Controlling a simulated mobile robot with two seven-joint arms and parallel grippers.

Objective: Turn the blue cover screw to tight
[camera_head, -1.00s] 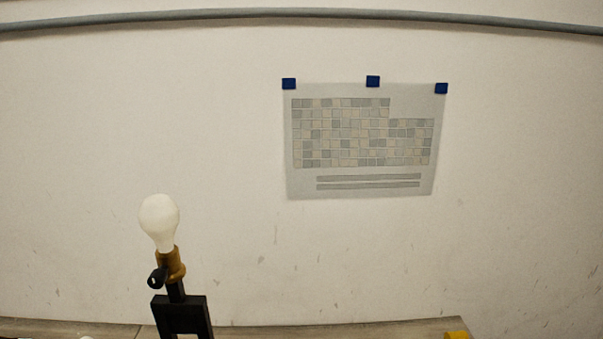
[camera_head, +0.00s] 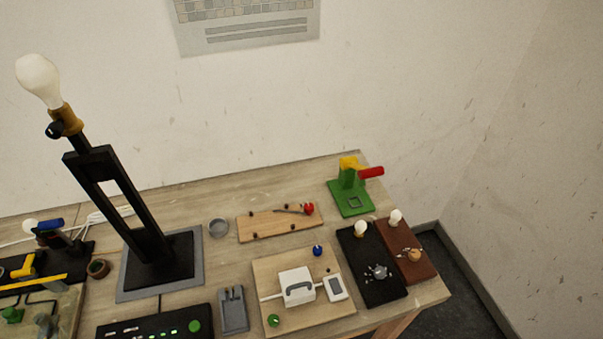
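A small blue knob (camera_head: 318,250), which looks like the blue cover screw, is at the upper right of a light wooden board (camera_head: 268,268). A white box (camera_head: 297,287) with a dark grey handle-like shape sits on that board, with a small white device (camera_head: 335,288) beside it. A green knob (camera_head: 274,320) is at the board's lower left. Whether the blue screw is loose or tight cannot be told at this size. Neither of my grippers is in the head view.
A tall black lamp (camera_head: 150,215) with a white bulb (camera_head: 38,80) rises on the left. A green stand (camera_head: 350,197) with a red handle is at the back right. Black (camera_head: 365,270) and brown (camera_head: 405,250) boards stand near the right edge. A black panel (camera_head: 155,325) is in front.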

